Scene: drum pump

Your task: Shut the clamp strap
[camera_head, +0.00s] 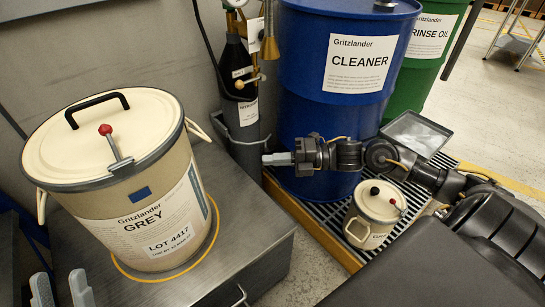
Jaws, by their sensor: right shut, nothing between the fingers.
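A cream drum (140,215) labelled GREY stands on a grey metal cabinet at the left. Its cream lid (85,135) has a black handle (95,105). A dark grey clamp strap (165,150) runs around the lid's rim. A metal lever with a red knob (105,129) rises from the strap at the front. I cannot tell whether it stands up or leans over the lid. My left gripper (61,288) is at the bottom left, open and empty, below and in front of the drum. My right gripper (278,158) is shut and empty, before the blue drum, well right of the GREY drum.
The blue CLEANER drum (315,100) and a green drum (420,75) stand behind. A small cream pot (375,215) with a red knob stands on a grated pallet near my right arm. A gas cylinder (240,100) stands by the wall. The cabinet top (245,215) right of the drum is clear.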

